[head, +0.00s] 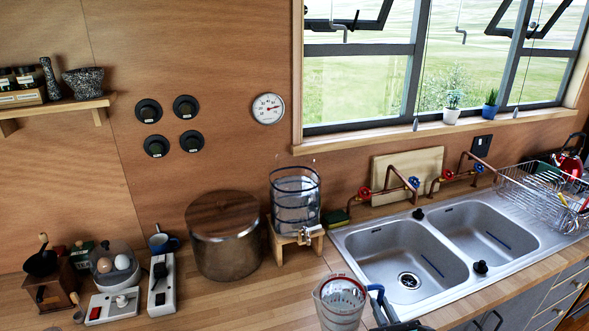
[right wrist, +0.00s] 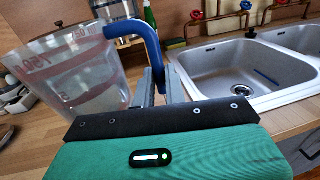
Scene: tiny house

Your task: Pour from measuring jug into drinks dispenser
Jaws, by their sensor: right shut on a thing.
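The measuring jug (head: 340,303) is clear with red markings and a blue handle (head: 380,302). It is upright or nearly so, above the counter's front part at the bottom of the head view. My right gripper (head: 388,316) is shut on the handle. In the right wrist view, the jug (right wrist: 75,85) is left of the gripper (right wrist: 160,82); I cannot tell its liquid level. The drinks dispenser (head: 295,205), clear with dark bands and a tap, stands on a small wooden stand (head: 283,247) against the back wall, behind and left of the jug, apart from it. My left gripper is not in view.
A large metal pot with a wooden lid (head: 224,240) stands close left of the dispenser. The double sink (head: 400,262) and copper taps (head: 392,184) are to the right. A dish rack (head: 545,195) is far right. Counter between jug and dispenser is mostly clear.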

